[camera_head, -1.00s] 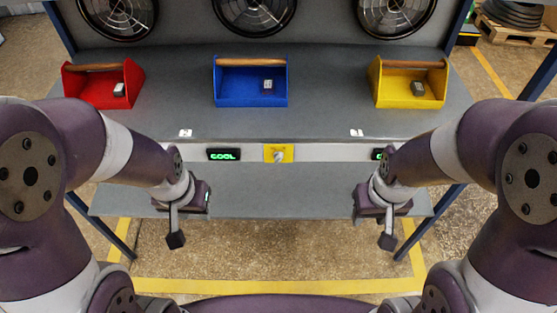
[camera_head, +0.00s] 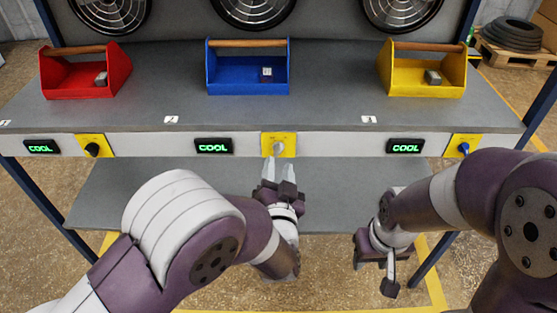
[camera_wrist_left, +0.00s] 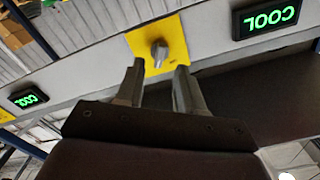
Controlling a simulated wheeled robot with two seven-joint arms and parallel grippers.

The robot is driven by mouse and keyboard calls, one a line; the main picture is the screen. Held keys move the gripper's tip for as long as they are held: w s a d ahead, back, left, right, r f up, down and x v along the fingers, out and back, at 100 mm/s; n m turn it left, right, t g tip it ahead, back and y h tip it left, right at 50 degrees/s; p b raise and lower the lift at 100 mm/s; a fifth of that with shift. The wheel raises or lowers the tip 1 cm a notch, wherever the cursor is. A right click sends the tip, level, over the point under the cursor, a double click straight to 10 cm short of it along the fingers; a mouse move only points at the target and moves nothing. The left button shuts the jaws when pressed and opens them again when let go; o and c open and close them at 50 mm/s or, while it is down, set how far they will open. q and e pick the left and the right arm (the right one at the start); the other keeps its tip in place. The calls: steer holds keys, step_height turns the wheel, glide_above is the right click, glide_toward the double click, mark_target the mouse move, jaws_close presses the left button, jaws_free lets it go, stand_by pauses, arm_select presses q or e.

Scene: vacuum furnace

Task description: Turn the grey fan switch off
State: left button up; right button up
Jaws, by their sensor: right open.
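The grey fan switch (camera_head: 278,147) is a small knob on a yellow plate (camera_head: 290,139) in the middle of the white front strip. In the left wrist view the grey knob (camera_wrist_left: 159,52) shows just beyond and between my fingertips. My left gripper (camera_head: 279,172) is open and empty, pointing at the switch from just in front and below it; it also shows in the left wrist view (camera_wrist_left: 160,70). The fingers look apart from the knob. My right gripper (camera_head: 380,270) is open and empty, off to the right below the bench strip.
A black switch (camera_head: 92,149) and a blue switch (camera_head: 464,148) sit on yellow plates at either side. Green COOL displays (camera_head: 214,146) line the strip. Red (camera_head: 52,82), blue (camera_head: 246,88) and yellow (camera_head: 425,90) toolboxes stand on the bench (camera_head: 330,108). A lower shelf (camera_head: 140,185) lies below.

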mark_target(279, 154)
arm_select(q)
steer(key=w, duration=0.4)
steer(key=shift+w, duration=0.1)
steer(key=shift+c, duration=0.3)
jaws_close()
